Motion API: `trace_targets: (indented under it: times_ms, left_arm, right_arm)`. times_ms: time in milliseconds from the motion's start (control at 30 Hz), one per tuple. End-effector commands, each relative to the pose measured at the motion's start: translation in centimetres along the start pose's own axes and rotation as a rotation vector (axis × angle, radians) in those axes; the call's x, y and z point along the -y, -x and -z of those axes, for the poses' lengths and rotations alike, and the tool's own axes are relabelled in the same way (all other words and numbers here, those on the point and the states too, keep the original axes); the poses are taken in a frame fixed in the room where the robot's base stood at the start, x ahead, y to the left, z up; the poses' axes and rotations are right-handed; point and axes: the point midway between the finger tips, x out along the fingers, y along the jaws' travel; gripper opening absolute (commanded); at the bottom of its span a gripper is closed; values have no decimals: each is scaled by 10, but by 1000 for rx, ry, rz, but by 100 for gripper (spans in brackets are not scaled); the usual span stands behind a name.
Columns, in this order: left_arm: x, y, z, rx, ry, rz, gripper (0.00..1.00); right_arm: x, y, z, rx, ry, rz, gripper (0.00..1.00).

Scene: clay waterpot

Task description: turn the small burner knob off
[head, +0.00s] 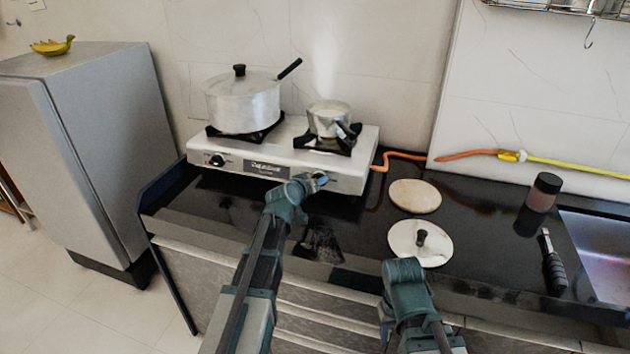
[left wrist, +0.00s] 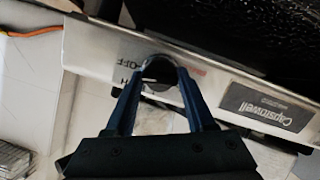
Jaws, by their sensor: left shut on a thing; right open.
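The gas stove (head: 345,184) stands on the black counter. A small metal pot (head: 328,117) sits on its right burner, with faint steam above it. The right-hand knob is mostly hidden by my left gripper (head: 317,181) in the head view. In the left wrist view the dark round knob (left wrist: 160,82) lies between the two fingers of my left gripper (left wrist: 164,72), which is shut on it. Printed letters, including "OFF", show upside down beside the knob. My right gripper (head: 404,268) is over the front of the counter, away from the stove, with its fingers hardly visible.
A large lidded pot (head: 243,105) stands on the left burner, above the left knob (head: 217,160). A dark jar (head: 543,192) and a black-handled tool (head: 554,270) are near the sink (head: 603,250).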

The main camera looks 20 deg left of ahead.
Motion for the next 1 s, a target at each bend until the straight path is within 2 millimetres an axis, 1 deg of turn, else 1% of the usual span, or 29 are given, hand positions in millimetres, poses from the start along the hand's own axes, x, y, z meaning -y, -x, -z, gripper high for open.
trace_targets:
  times_ms: [200, 400, 600, 1000]
  left_arm:
    - [0, 0, 1, -2, -125, 29, 0]
    - [0, 0, 1, -1, -195, 45, 0]
    - [0, 0, 1, -1, -225, 52, 0]
    - [0, 0, 1, -1, -231, 53, 0]
  right_arm:
    - [0, 3, 0, 0, 0, 0, 50]
    - [0, 4, 0, 0, 0, 0, 50]
    - [0, 4, 0, 0, 0, 0, 50]
    - [0, 4, 0, 0, 0, 0, 50]
